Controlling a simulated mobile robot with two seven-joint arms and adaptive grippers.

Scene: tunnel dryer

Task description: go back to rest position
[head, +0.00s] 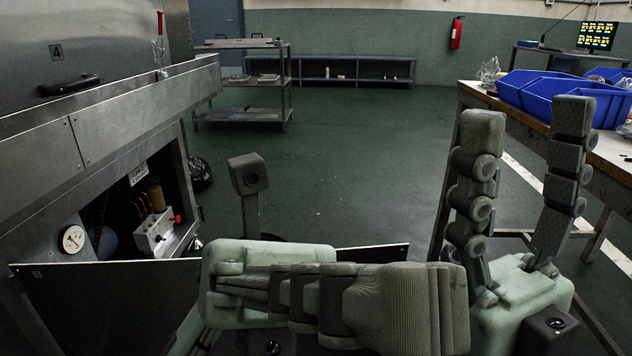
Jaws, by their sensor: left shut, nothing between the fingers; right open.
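My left gripper (445,305) lies across the bottom middle of the head view, pointing right. Its fingers are together and no object shows between them. My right gripper (528,125) stands at the right with its two fingers pointing up and spread wide apart. Nothing shows between its fingers. It is in front of the table with the blue bins, and its fingers hide part of the table edge. The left fingertips are close to the base of the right gripper in the picture; I cannot tell how far apart they are in depth.
The steel dryer (120,118) with an open lower compartment, a gauge (73,239) and a dark panel (110,305) fills the left. Blue bins (575,100) sit on a table (612,150) at right. A trolley (243,117) stands behind; the green floor (330,185) between is clear.

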